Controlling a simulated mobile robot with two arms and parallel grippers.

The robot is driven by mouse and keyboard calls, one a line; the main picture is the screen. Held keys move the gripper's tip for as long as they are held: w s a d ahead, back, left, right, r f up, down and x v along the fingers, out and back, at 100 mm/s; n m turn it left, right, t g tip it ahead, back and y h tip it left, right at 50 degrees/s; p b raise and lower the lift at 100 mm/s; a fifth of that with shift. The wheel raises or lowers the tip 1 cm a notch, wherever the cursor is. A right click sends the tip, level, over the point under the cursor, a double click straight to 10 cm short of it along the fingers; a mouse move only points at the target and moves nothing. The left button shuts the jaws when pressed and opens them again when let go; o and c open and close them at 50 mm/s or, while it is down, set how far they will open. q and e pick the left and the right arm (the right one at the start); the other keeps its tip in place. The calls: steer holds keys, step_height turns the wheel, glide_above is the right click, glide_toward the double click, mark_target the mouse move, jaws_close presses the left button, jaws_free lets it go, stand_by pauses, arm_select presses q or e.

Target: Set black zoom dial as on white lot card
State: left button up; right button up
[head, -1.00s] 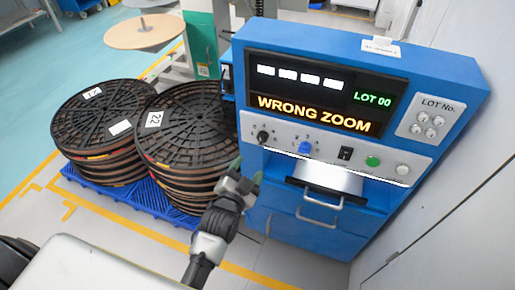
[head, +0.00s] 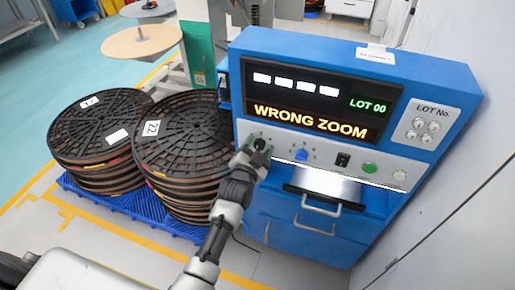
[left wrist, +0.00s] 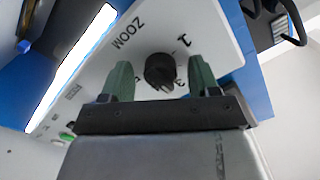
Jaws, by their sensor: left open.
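The black zoom dial (left wrist: 160,70) sits on the machine's pale panel, beside the printed word ZOOM and numbers including 1 and 3. Another mark is partly hidden by a finger. I cannot tell which number the dial points to. My left gripper (left wrist: 161,78) is open, its green fingertips on either side of the dial with gaps showing. In the head view, the left gripper (head: 257,146) is at the panel's left end and mostly covers the dial. A white card (head: 375,55) lies on the machine's top edge; its print is too small to read. My right gripper is not in view.
The blue machine's screen (head: 316,97) reads WRONG ZOOM and LOT 00. A blue knob (head: 301,154), a black switch (head: 342,159) and a green button (head: 369,167) are right of the dial. Reel stacks (head: 185,145) stand close on the left.

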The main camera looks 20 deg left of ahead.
arm_select(q)
steer(key=c, duration=0.9)
